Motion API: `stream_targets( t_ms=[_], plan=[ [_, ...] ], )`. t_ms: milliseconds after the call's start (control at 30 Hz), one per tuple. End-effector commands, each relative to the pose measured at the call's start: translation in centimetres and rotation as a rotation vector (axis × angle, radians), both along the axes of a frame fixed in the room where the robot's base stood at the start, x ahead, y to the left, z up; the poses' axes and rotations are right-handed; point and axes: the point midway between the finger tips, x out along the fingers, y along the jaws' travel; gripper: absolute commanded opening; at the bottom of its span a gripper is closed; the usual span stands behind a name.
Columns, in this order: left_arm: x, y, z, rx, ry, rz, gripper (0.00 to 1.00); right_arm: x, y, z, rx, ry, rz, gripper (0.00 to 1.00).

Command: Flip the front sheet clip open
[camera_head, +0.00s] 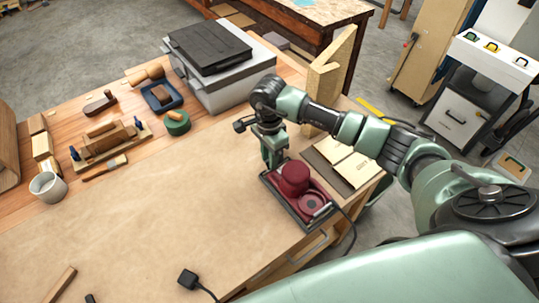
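A dark red sander-like tool (294,180) rests on a dark flat base near the right front edge of the bench. A round red knob or housing and a round disc-like part show on top. The front sheet clip is too small to make out. My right gripper (272,160) points down at the far left end of the tool, very close to it. I cannot tell whether it touches, and its finger gap is not clear. The wrist above hides part of the area behind. My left gripper is not in view.
The bench (150,210) has a wide clear brown surface left of the tool. A black cable runs from the tool over the edge; a black plug (188,279) lies at the front.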

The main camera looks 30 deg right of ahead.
Motion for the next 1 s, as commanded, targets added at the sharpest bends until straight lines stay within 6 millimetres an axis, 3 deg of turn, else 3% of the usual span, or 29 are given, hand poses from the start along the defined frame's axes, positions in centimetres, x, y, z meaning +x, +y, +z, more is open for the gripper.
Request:
stream_targets(
  t_ms=[167, 267, 1000],
  plan=[
    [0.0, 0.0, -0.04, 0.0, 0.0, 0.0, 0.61, 0.0, 0.04, -0.04, 0.001, 0.0, 0.0, 0.23],
    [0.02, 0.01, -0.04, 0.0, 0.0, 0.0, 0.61, -0.01, 0.04, -0.03, 0.001, 0.0, 0.0, 0.0],
    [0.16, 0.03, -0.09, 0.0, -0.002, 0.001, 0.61, 0.13, 0.11, -0.06, 0.003, -0.004, 0.0, 0.0]
  ],
)
